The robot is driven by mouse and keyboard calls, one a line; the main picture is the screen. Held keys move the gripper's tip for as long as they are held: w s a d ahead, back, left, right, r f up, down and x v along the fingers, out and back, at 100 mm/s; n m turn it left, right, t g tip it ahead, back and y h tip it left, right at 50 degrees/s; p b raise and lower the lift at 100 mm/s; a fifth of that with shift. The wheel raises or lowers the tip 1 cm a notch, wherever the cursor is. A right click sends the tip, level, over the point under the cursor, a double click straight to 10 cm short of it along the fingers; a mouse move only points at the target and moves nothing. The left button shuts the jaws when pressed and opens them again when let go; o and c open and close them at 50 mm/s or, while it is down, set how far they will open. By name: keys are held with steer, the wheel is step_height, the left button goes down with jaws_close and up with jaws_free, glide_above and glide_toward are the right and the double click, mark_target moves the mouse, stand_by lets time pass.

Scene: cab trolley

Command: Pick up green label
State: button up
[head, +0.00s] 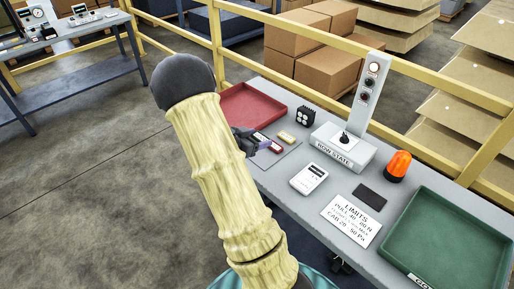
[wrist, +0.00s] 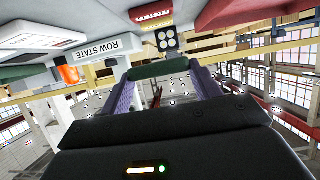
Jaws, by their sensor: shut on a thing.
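My gripper (wrist: 160,88) shows in the wrist view with two purple fingers shut on the green label (wrist: 160,68), a dark green bar across their tips. In the head view my gripper (head: 262,146) is partly hidden behind my arm, above the left part of the grey table, and the green label cannot be made out there. A red label (head: 276,147) and a yellow label (head: 287,136) lie near the gripper on the table. A red label (wrist: 152,17) also shows in the wrist view.
A red tray (head: 239,118) lies at the left and a green tray (head: 455,205) at the right. Between them stand a black four-light block (head: 307,116), a ROW STATE control box (head: 340,158), an orange beacon (head: 398,165) and a LIMITS card (head: 352,220). A yellow rail (head: 440,92) runs behind.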

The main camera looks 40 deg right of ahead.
steer(key=shift+r, duration=0.75)
stand_by(0.3)
steer(key=w+a+f+n+t+p, duration=0.1)
steer(key=a+n+t, duration=0.1)
steer(key=w+a+f+n+t+y, duration=0.1)
steer(key=w+a+n+t, duration=0.1)
steer(key=w+a+f+n+t+y+p, duration=0.1)
steer(key=w+n+t, duration=0.1)
steer(key=shift+w+a+p, duration=0.2)
steer(key=shift+a+p, duration=0.15)
steer(key=shift+a, duration=0.05)
steer(key=a+f+n+t+y+p, duration=0.1)
steer(key=a+f+n+t+y, duration=0.1)
steer(key=a, duration=0.5)
steer(key=a+f+n+t+y+p, duration=0.1)
steer(key=a+f+n+t+y, duration=0.1)
steer(key=a+n+y, duration=0.3)
steer(key=a+f+n+t+y+p, duration=0.1)
steer(key=a+f+n+y, duration=0.3)
steer(key=a, duration=0.7)
steer(key=shift+w+a+t+p, duration=0.2)
steer(key=shift+t+p, duration=0.2)
steer(key=shift+t, duration=0.4)
steer(key=shift+d, duration=0.2)
